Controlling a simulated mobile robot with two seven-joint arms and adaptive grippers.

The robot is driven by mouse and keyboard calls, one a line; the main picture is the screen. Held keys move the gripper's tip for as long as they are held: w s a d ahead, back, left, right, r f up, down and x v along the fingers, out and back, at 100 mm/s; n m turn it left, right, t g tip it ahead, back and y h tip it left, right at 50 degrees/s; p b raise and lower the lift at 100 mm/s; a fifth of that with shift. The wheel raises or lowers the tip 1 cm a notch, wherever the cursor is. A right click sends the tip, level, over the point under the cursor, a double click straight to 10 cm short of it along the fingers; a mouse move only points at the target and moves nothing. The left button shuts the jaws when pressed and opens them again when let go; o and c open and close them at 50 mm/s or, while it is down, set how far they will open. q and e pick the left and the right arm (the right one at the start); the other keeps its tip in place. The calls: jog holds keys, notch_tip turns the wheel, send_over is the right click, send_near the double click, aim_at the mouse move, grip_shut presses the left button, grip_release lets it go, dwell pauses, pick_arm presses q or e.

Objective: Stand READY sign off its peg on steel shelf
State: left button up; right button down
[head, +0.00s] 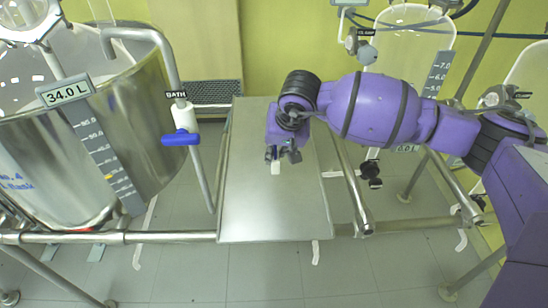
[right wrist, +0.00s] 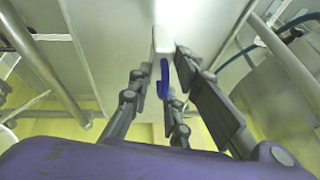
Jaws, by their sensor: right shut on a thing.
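The steel shelf (head: 270,215) is a bare, flat metal plate between the tank and the pipe frame at right; it also fills the top of the right wrist view (right wrist: 110,55). My right gripper (head: 283,156) points down over the shelf's middle and is shut on a small white piece (head: 275,168), which I take for the READY sign. In the right wrist view the white piece (right wrist: 162,42) and a blue part (right wrist: 163,80) show between the fingers. No lettering is readable. I cannot tell whether the piece touches the shelf. My left gripper is not in view.
A steel tank (head: 135,110) with a 34.0 L display (head: 65,91) stands left. A blue-handled BATH valve (head: 182,138) is near the shelf's left edge. A steel rail (head: 120,237) runs along the front. The shelf's front part is clear.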

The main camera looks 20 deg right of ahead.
aim_at(274, 159)
jog(key=w+f, duration=0.2)
jog(key=shift+w+f, duration=0.25)
jog(key=shift+f, duration=0.15)
notch_tip(274, 159, down, 3)
jog(key=shift+f, duration=0.15)
jog(key=shift+f, duration=0.1)
jog(key=c, duration=1.6)
grip_release()
